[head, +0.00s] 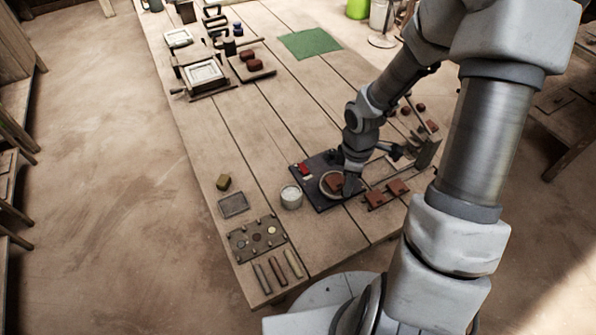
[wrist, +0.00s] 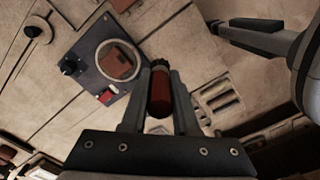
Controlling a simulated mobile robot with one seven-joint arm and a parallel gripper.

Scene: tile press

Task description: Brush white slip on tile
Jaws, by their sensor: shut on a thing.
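A red-brown tile (head: 335,182) lies on a pale round disc on a dark board (head: 316,198). The tile also shows in the wrist view (wrist: 117,62), inside the disc's ring on the dark board (wrist: 92,50). My gripper (head: 350,168) is over the right part of the board. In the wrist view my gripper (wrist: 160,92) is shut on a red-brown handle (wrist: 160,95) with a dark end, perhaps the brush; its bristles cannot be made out. A white cup (head: 291,198) stands just left of the board. Its contents look pale.
A yellowish block (head: 223,182), a grey tray (head: 233,205) and a plate with round pieces (head: 258,240) lie left of the board. Red-brown pieces (head: 386,193) lie to its right. A frame press (head: 204,75) stands at the far left. The table's middle is clear.

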